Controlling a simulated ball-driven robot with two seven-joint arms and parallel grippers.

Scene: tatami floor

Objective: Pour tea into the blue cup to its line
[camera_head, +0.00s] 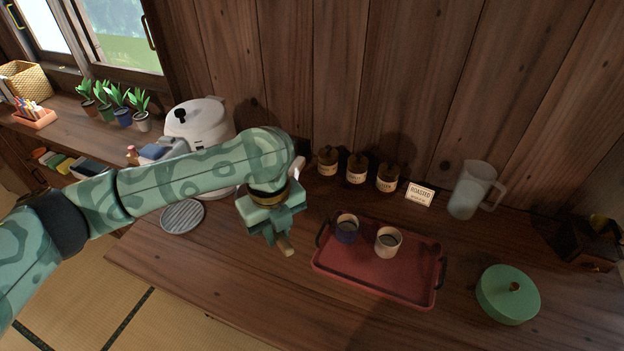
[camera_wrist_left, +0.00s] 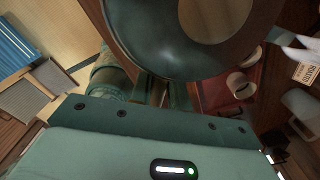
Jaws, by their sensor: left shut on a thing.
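The blue cup (camera_head: 346,236) stands upright at the left end of a red tray (camera_head: 330,268), beside a cream cup (camera_head: 388,250). Both look dark inside; I cannot make out a level or a line. My left gripper (camera_head: 276,232) is left of the tray, above the counter, shut on a wooden handle (camera_head: 286,248). In the left wrist view a large dark rounded vessel (camera_wrist_left: 165,60) with a tan round area fills the top, apparently the pot on that handle. In the head view its body is mostly hidden by my arm. My right gripper is out of view.
Behind the tray are several brown jars (camera_head: 356,172), a label card (camera_head: 419,195) and a clear pitcher (camera_head: 468,192). A green lidded pot (camera_head: 508,300) stands to the right. A white cooker (camera_head: 204,122) and a grey round trivet (camera_head: 182,217) are to the left. The counter's front edge is bare.

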